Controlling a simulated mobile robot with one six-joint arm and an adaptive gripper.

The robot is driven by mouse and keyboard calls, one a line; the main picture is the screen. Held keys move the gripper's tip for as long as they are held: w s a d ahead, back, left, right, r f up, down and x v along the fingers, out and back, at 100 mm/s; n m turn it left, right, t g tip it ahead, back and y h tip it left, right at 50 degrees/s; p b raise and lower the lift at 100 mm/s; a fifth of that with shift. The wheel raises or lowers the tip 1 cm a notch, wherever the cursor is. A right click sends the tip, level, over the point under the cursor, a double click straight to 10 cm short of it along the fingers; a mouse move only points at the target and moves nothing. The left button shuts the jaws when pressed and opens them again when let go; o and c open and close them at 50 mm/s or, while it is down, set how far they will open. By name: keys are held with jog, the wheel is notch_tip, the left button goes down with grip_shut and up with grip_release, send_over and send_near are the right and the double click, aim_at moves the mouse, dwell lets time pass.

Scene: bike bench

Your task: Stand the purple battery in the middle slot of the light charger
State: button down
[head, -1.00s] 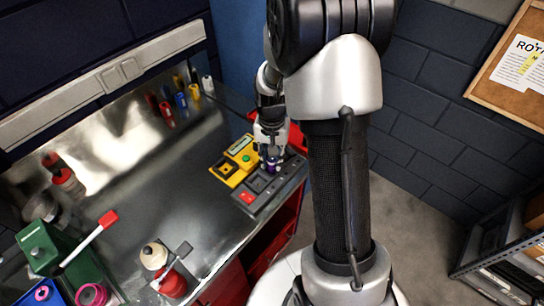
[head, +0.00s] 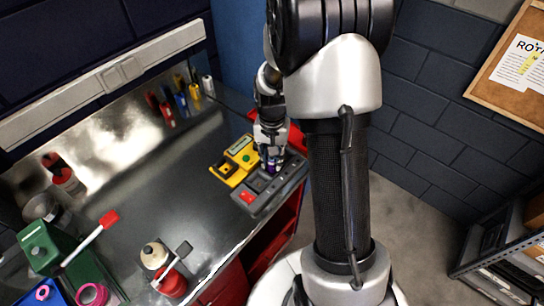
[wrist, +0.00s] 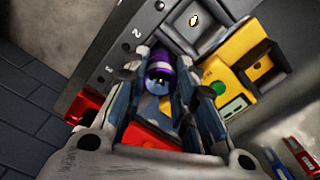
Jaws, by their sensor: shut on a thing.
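The purple battery (wrist: 160,68) is between the fingers of my gripper (wrist: 165,80), its end with a pale band facing the wrist camera. In the head view the battery (head: 271,169) shows as a small purple patch under my gripper (head: 271,163), which is shut on it. The grey charger (head: 262,198) lies below, near the bench's right edge.
A yellow device (head: 234,164) with a green button sits close left of the charger. A red bin (head: 295,138) is behind. The middle bench is clear.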

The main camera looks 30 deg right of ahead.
jog(key=shift+f+b, duration=0.45)
jog(key=shift+f, duration=0.15)
jog(key=c, duration=1.6)
grip_release()
jog(key=shift+r, duration=0.15)
jog(key=shift+r+p, duration=4.25)
jog(key=shift+r, duration=1.15)
jog(key=s+a+r+n+t+b, duration=0.1)
jog(key=s+a+r+n+b, duration=0.1)
jog(key=s+a+r, duration=0.25)
jog(key=s+a+r+n+t+b, duration=0.1)
jog(key=s+a+r+n+b, duration=0.15)
jog(key=r, duration=0.35)
jog(key=s+a+n+t+b, duration=0.1)
jog(key=s, duration=0.3)
jog(key=s+a+r+n+b, duration=0.1)
jog(key=s+a, duration=0.1)
jog(key=s, duration=0.2)
jog(key=s+a+r+n+t+b, duration=0.1)
jog(key=s+a+n, duration=0.1)
jog(key=s, duration=0.2)
jog(key=shift+s+a+t, duration=0.25)
jog(key=shift+s+t, duration=0.05)
jog(key=shift+s, duration=0.05)
